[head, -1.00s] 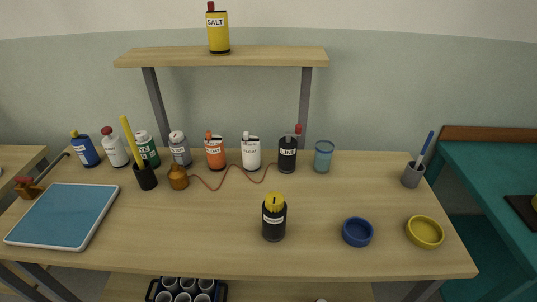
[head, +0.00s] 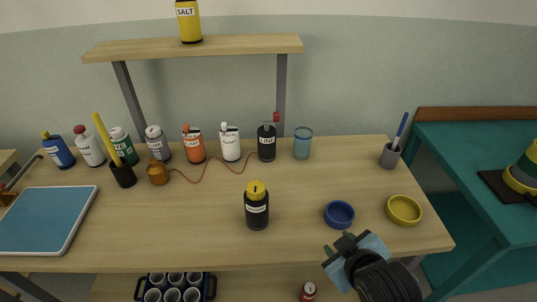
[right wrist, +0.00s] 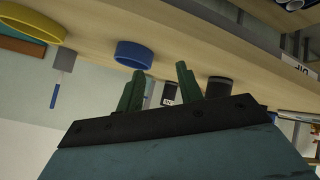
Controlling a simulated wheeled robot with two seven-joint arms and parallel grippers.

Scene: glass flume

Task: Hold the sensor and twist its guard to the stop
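A black cylinder with a ridged yellow cap and a white label (head: 257,211) stands upright near the middle of the table; it looks like the sensor with its guard, though its label is too small to read. My right gripper (head: 340,244) is at the table's front edge, right of the cylinder and just below the blue bowl, touching neither. In the right wrist view its two green fingers (right wrist: 157,88) stand apart with nothing between them. My left gripper is not in view.
A blue bowl (head: 339,214) and a yellow bowl (head: 404,210) sit right of the cylinder. Several bottles, a brown flask (head: 157,173) with a red cord and a glass (head: 303,143) line the back. A blue tray (head: 45,222) lies left. The table around the cylinder is clear.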

